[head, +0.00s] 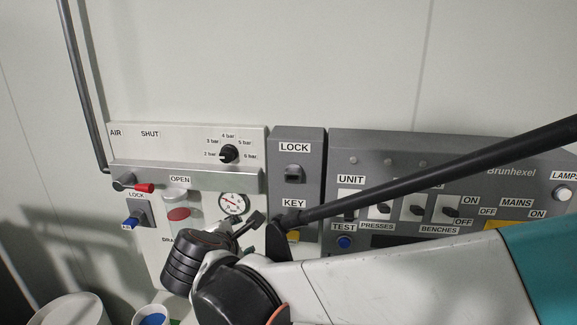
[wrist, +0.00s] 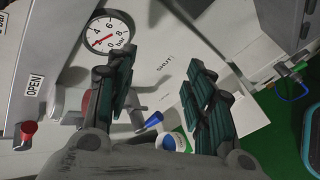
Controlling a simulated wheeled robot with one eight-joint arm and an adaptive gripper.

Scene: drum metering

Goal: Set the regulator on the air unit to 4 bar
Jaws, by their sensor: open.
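The air unit (head: 190,140) is a light panel at the left in the head view. Its regulator is a small black knob (head: 229,153) near the top right of that panel, inside an arc of labels from 2 bar to 6 bar. Its exact setting is too small to read. A round white gauge (head: 231,204) sits below it; it also shows in the wrist view (wrist: 108,31), with a red needle. My gripper (wrist: 160,92) is open and empty, its two fingers apart below the gauge in the wrist view. The knob is not identifiable in the wrist view.
A grey rail (head: 210,179) crosses the panel below the knob, with a red-handled lever (head: 144,188) at its left. A blue handle (head: 132,222) is lower left. The lock box (head: 295,150) and switch panel (head: 480,170) stand to the right.

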